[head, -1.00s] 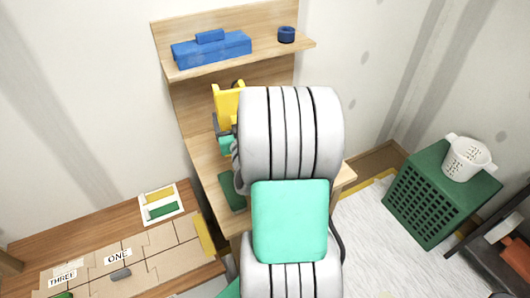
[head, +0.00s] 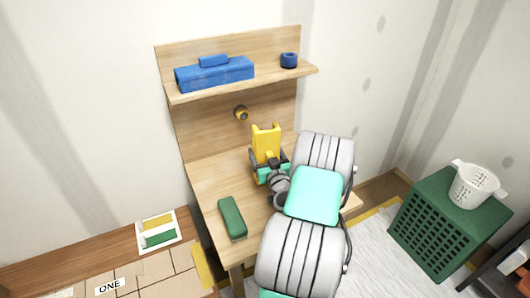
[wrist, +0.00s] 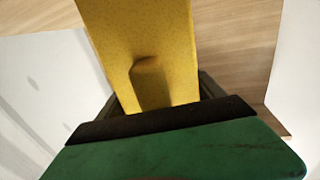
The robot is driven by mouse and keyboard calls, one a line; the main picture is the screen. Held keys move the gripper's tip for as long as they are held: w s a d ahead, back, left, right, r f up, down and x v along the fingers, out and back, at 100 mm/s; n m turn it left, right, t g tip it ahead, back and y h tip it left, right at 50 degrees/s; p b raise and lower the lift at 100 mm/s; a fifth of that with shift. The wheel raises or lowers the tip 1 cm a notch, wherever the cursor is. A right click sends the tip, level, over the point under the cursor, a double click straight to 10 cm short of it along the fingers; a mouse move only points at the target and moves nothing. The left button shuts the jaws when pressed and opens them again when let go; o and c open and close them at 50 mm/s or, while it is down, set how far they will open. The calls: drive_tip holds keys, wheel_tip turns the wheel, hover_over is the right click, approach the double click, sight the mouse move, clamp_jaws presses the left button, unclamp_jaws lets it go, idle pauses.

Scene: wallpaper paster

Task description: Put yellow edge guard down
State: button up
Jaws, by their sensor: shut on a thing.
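The yellow edge guard (head: 266,142) stands roughly upright in my gripper (head: 268,171), in front of the wooden back panel and over the far part of the workbench (head: 206,178). In the wrist view the guard (wrist: 140,40) rises from between the jaws, with a raised tab-like feature on its face. The dark and green gripper body fills the bottom of that view. My gripper is shut on the guard's lower part. Whether the guard's lower end touches the benchtop cannot be told; my gripper and arm hide it.
A green block-like tool (head: 232,217) lies on the bench's left part. A round peg (head: 241,113) sticks out of the back panel. The shelf above holds a blue box (head: 215,73) and a blue ring (head: 289,60). A green crate (head: 433,235) with a white basket (head: 474,186) stands right.

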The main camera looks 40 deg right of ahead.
drive_tip(key=shift+f, duration=0.15)
drive_tip(key=o, duration=1.6)
drive_tip(key=shift+c, duration=0.2)
drive_tip(key=shift+r, duration=0.3)
drive_tip(key=b+v, duration=0.3)
drive_tip(key=v, duration=0.9)
drive_tip(key=shift+b, duration=0.35)
drive_tip(key=shift+f, duration=0.15)
